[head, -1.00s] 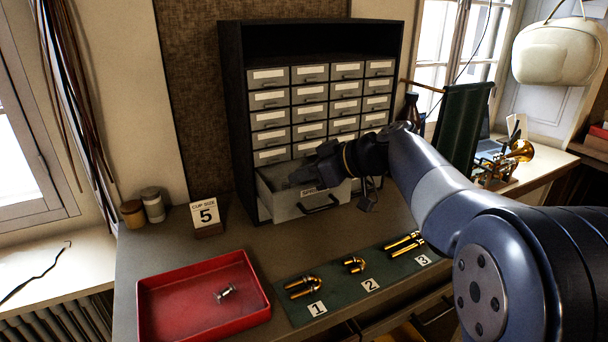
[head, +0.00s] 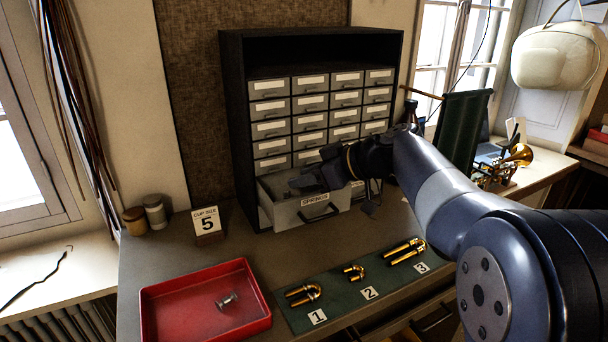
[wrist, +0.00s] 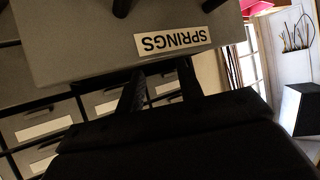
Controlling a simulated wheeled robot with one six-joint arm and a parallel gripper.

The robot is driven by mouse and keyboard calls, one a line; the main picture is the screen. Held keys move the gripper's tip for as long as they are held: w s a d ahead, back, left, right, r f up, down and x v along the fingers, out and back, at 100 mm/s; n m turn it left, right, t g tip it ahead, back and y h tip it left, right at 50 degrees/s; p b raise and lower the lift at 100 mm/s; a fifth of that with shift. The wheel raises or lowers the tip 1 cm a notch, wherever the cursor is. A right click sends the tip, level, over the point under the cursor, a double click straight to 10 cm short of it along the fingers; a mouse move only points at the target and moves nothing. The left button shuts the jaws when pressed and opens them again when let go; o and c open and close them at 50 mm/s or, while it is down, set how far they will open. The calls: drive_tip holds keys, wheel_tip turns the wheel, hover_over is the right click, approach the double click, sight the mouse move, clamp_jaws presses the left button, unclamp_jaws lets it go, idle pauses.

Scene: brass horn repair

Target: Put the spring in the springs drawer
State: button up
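The springs drawer (head: 290,217) is pulled out at the bottom left of the cabinet, its SPRINGS label readable. My gripper (head: 318,181) is at the drawer's opening, with its fingers apart. In the wrist view the drawer front (wrist: 80,45) appears upside down, and the two dark fingers (wrist: 160,88) stand apart with a gap between them, their tips hidden behind the drawer front. I cannot make out a spring between the fingers or in the drawer. A small silver part (head: 227,300) lies in the red tray (head: 175,325); I cannot tell whether it is a spring.
The grey drawer cabinet (head: 235,120) has several shut drawers above the open one. A green mat (head: 335,298) with brass tubes and number cards lies in front. A CUP SIZE 5 card (head: 207,221) and two small jars (head: 144,213) stand left. The counter between cabinet and tray is clear.

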drive_tip(key=b+v, duration=0.2)
drive_tip(key=v, duration=0.9)
drive_tip(key=shift+s+f, duration=0.1)
drive_tip(key=shift+s, duration=0.05)
drive_tip(key=shift+c, duration=0.4)
